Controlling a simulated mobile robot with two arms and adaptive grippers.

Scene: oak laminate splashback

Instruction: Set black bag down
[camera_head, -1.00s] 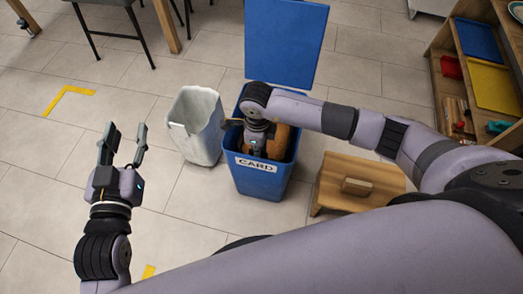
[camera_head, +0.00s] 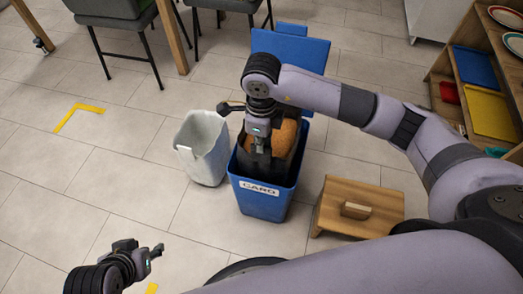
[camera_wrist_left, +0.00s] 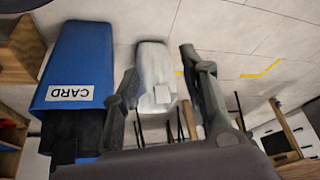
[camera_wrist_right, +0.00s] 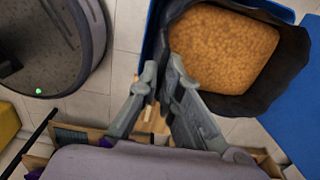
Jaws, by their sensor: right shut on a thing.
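The black bag (camera_head: 258,160) stands in the mouth of the blue bin marked CARD (camera_head: 262,205), its upper part above the bin's front rim. It is open at the top and full of orange-brown grains, which show in the right wrist view, where the bag's dark rim (camera_wrist_right: 292,55) surrounds them. My right gripper (camera_head: 260,148) is shut on the near left edge of the bag; its fingertips (camera_wrist_right: 163,66) meet the edge. The bag's bottom is hidden in the bin. My left gripper (camera_head: 158,252) is empty and low at the front left, with fingers apart in the left wrist view (camera_wrist_left: 160,62).
A white bin (camera_head: 200,150) stands left of the blue one. A small wooden stool (camera_head: 355,205) stands to its right. The blue lid (camera_head: 300,48) is upright behind. A shelf with trays (camera_head: 490,100) is at the right.

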